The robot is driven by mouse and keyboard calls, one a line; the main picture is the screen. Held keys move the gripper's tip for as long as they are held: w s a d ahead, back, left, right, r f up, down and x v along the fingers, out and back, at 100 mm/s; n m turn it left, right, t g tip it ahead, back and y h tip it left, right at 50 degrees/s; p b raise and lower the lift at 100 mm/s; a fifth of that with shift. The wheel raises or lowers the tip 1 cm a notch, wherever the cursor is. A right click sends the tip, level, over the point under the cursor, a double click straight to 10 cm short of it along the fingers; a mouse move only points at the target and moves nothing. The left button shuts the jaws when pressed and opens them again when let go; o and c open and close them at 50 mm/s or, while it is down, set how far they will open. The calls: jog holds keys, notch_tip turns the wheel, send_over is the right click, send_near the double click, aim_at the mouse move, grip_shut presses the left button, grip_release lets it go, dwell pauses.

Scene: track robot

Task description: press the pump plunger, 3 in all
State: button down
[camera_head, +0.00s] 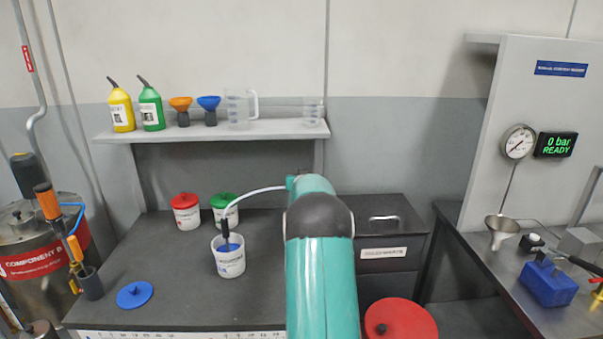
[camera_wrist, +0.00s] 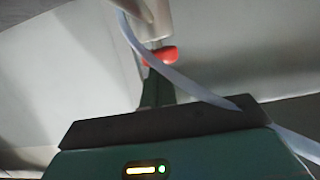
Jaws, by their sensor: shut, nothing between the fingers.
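In the wrist view my gripper (camera_wrist: 157,82) shows as a narrow dark green shape, its fingers shut together. A red piece (camera_wrist: 160,55) shows at or just beyond the fingertips; I cannot tell whether it touches them. A pale cylindrical part (camera_wrist: 150,18) lies beyond it. In the head view my arm hides the gripper. No pump plunger can be made out for certain. A white hose (camera_head: 262,190) runs from a black-handled piece (camera_head: 225,230) in a white bucket (camera_head: 229,262) to behind my arm.
The dark bench (camera_head: 180,290) carries red-lidded (camera_head: 186,215) and green-lidded (camera_head: 222,208) tubs and a blue lid (camera_head: 134,294). A shelf (camera_head: 200,133) holds bottles, funnels and jugs. At right, a display (camera_head: 555,145) reads "0 bar READY" beside a gauge (camera_head: 518,141).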

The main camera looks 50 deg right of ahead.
jog(key=shift+f, duration=0.2)
jog(key=shift+a+r, duration=0.1)
jog(key=shift+r, duration=0.4)
notch_tip(320, 180, up, 3)
jog(key=shift+r, duration=0.1)
jog(key=v, duration=1)
jog(key=shift+r, duration=0.1)
